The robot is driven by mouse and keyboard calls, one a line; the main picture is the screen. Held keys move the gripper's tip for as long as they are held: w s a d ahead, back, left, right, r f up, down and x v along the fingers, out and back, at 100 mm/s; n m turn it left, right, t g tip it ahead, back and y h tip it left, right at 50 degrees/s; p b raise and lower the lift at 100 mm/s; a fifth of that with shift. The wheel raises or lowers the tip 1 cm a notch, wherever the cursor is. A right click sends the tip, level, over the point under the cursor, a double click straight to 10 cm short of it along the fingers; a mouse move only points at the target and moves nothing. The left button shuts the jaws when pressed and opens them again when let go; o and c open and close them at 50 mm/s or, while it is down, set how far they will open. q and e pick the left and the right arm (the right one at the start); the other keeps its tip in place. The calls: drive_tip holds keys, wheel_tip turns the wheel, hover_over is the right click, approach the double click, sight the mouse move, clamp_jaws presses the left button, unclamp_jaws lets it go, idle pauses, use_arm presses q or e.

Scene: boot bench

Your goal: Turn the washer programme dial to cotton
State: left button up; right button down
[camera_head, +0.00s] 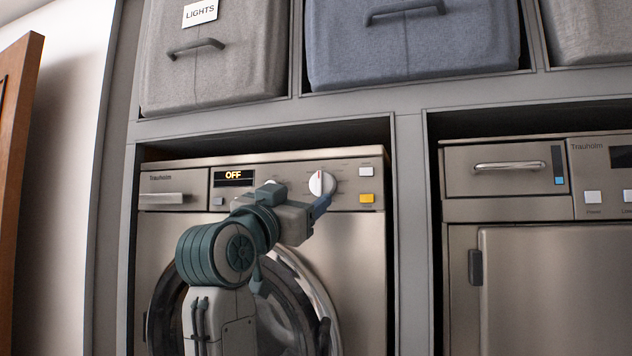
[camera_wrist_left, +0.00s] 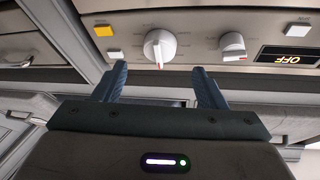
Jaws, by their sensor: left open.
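The washer (camera_head: 350,250) stands in the left bay, with its display (camera_head: 233,176) reading OFF. A large white dial (camera_head: 322,184) on its panel has a red mark pointing up, with print around it too small to read. It also shows upside down in the left wrist view (camera_wrist_left: 160,46). A second, smaller dial (camera_wrist_left: 232,45) sits beside it, partly behind my arm in the head view. My left gripper (camera_head: 320,205) is open and empty just in front of and below the large dial. In the wrist view its fingertips (camera_wrist_left: 159,76) are apart, short of the dial.
A yellow button (camera_head: 367,198) and a white button (camera_head: 365,175) sit right of the dial. A second appliance (camera_head: 540,280) stands in the right bay. Fabric bins (camera_head: 410,50) fill the shelf above. A wooden door edge (camera_head: 18,150) is at far left.

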sight(317, 187)
use_arm(q)
drive_tip(key=p+x, duration=0.1)
drive_tip(key=x, duration=0.4)
drive_tip(key=shift+d+r+p, duration=0.1)
drive_tip(key=shift+p, duration=0.2)
drive_tip(key=shift+x, duration=0.75)
drive_tip(key=shift+c, duration=0.3)
drive_tip(key=c, duration=0.9)
